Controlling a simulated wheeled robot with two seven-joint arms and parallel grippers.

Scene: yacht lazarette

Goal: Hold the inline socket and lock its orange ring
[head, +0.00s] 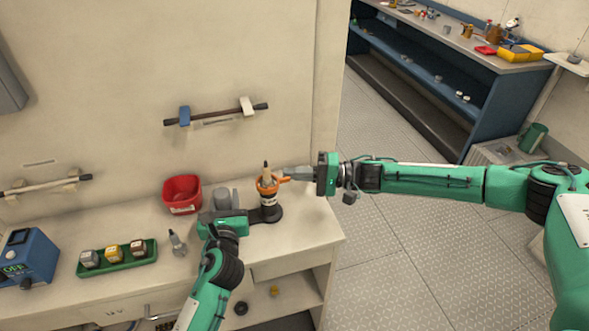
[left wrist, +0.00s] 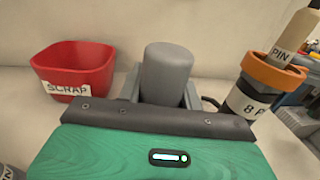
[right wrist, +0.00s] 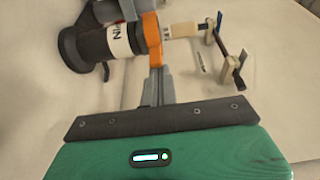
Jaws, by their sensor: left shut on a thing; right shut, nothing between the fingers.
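The inline socket (head: 269,198) stands upright on the bench, with a dark round base, a white label partly reading "8 P" and an orange ring (head: 268,184). A beige plug marked PIN (left wrist: 294,36) sits in its top. My left gripper (head: 225,205) is shut on an upright grey cylinder (left wrist: 167,72) left of the socket. I cannot tell whether cylinder and socket are joined. My right gripper (head: 290,175) is shut and empty, its fingertips at the orange ring's tab (right wrist: 153,60); contact is unclear.
A red SCRAP bin (head: 182,195) stands behind left. A green tray (head: 117,258) of coloured blocks, a loose grey connector (head: 177,243) and a blue box (head: 27,257) lie further left. A wall rail (head: 215,115) is above. The bench's right end is clear.

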